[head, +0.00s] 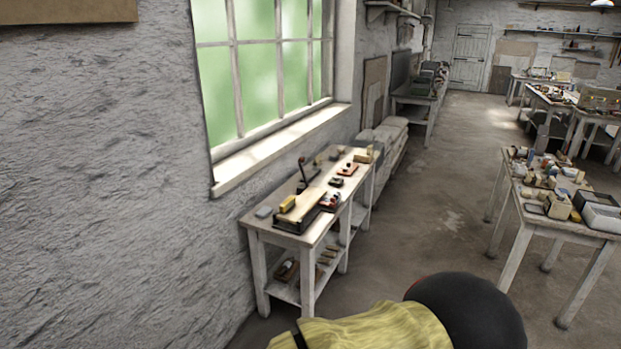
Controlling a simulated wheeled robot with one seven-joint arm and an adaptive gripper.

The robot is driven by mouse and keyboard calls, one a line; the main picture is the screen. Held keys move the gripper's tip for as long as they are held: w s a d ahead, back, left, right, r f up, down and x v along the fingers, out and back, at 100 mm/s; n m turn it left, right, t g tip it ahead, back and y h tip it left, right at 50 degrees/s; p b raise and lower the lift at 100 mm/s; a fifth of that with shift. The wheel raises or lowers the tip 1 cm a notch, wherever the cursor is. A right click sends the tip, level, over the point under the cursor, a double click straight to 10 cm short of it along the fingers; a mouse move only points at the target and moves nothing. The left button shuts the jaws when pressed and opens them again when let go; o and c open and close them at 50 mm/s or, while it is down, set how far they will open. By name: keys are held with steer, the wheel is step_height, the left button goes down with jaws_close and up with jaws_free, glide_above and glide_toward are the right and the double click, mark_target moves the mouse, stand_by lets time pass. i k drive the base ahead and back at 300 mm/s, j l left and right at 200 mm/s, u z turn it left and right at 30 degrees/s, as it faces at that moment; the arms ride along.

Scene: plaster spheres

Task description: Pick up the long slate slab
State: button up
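I cannot make out a long slate slab for certain. A small grey-blue block (264,212) lies at the near left corner of the white bench under the window, and it looks short from here. A dark low piece (298,224) lies along the near edge of the same bench, too small to tell what it is. My gripper is not in view.
The white bench (325,221) stands against the left wall, with small items on top and a lower shelf. A cluttered white table (534,217) stands at the right. The concrete floor (425,215) between them is clear. More benches stand farther back.

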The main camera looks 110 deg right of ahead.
mark_target(312, 173)
steer(key=z, duration=3.8)
